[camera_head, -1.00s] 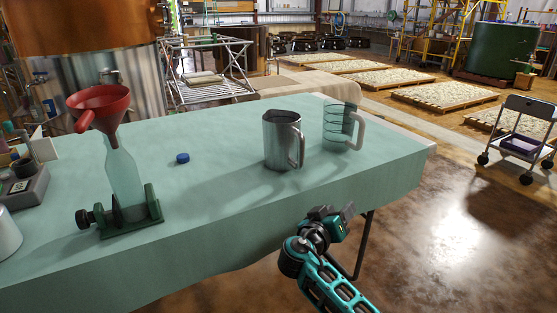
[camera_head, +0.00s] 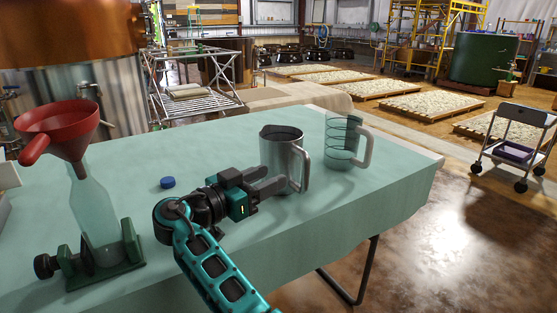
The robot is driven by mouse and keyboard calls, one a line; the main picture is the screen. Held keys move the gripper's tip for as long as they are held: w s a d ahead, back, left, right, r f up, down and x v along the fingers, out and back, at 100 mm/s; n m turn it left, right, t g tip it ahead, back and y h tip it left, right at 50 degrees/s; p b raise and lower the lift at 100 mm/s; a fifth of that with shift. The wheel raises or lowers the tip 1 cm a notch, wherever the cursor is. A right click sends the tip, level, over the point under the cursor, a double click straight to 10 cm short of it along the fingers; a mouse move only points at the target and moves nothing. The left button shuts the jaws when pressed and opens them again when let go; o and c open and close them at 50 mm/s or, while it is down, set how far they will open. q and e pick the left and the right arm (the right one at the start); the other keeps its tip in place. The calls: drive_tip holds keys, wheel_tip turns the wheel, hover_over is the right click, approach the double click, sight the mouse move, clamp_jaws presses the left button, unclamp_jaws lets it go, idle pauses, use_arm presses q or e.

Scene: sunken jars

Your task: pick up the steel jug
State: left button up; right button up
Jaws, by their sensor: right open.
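The steel jug (camera_head: 283,150) stands upright on the green-covered table, with its handle (camera_head: 303,168) on its right side. My right gripper (camera_head: 268,180) is open at the jug's front left, its dark fingers pointing right toward the jug's body. The fingers overlap the lower left part of the jug in the picture; I cannot tell whether they touch it. The jug's lower left side is partly hidden behind the fingers. My left gripper is not in the picture.
A clear measuring jug (camera_head: 341,145) stands close to the right of the steel jug. A blue cap (camera_head: 168,182) lies to the left. A red funnel (camera_head: 62,128) sits in a glass bottle (camera_head: 92,205) on a green stand (camera_head: 118,268). The table's cloth (camera_head: 385,170) is bare at the right.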

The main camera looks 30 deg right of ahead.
sight(303, 164)
drive_tip(key=x, duration=0.7)
drive_tip(key=s+b+x, duration=0.1)
drive_tip(key=x, duration=0.3)
drive_tip(key=shift+w+d+f, duration=0.1)
drive_tip(key=shift+d, duration=0.25)
clamp_jaws()
idle(0.3)
